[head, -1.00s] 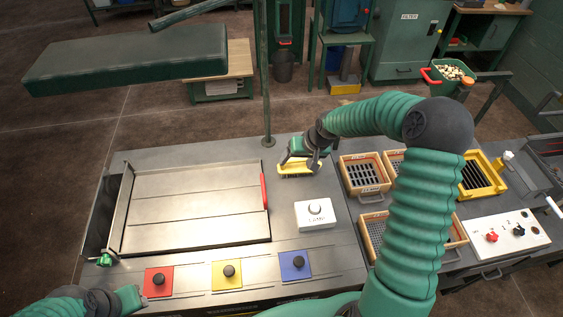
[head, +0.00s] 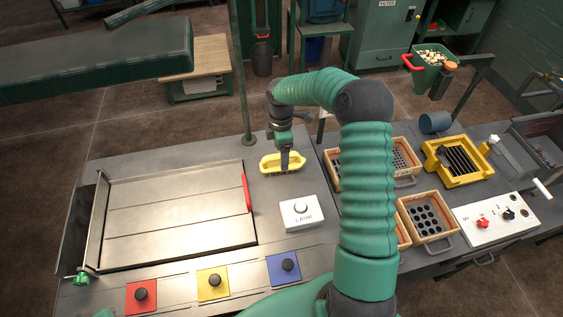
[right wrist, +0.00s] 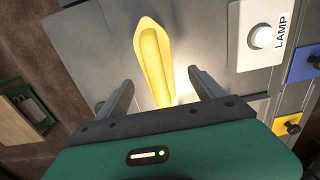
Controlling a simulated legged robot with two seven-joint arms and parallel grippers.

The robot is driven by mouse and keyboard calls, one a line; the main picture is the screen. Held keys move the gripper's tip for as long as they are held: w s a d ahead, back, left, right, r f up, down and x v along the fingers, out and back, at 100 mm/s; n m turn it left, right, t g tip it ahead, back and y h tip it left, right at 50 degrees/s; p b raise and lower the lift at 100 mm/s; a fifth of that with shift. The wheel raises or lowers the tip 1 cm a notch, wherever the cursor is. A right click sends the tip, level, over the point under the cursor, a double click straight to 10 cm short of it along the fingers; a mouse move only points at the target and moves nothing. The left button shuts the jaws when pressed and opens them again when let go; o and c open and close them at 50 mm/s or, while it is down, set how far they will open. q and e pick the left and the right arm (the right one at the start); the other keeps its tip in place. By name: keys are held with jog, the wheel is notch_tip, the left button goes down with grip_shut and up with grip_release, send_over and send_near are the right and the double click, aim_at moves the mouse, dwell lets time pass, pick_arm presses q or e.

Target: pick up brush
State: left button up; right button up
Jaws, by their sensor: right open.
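The yellow brush (head: 270,161) lies on the grey bench top, right of the flat metal plate and behind the white lamp box. My right gripper (head: 285,166) points down over the brush and partly covers it. In the right wrist view the brush (right wrist: 151,50) runs lengthwise between the two spread fingers of my right gripper (right wrist: 160,80). The gripper is open, with a gap showing on each side of the brush. I cannot tell whether a finger touches it. My left gripper is not in view; only a green scrap shows at the bottom edge.
The lamp box (head: 301,213) stands just in front of the brush. A red handle (head: 247,193) edges the metal plate (head: 175,215) to the left. A green post (head: 242,80) rises behind. Wooden crates (head: 426,217) stand to the right, partly behind my arm.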

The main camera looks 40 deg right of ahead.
aim_at(270, 164)
jog(key=f, duration=0.3)
jog(key=f+p, duration=0.1)
jog(key=f, duration=0.1)
jog(key=shift+w+f, duration=0.2)
jog(key=shift+f, duration=0.2)
jog(key=shift+d, duration=0.1)
jog(key=c, duration=1.6)
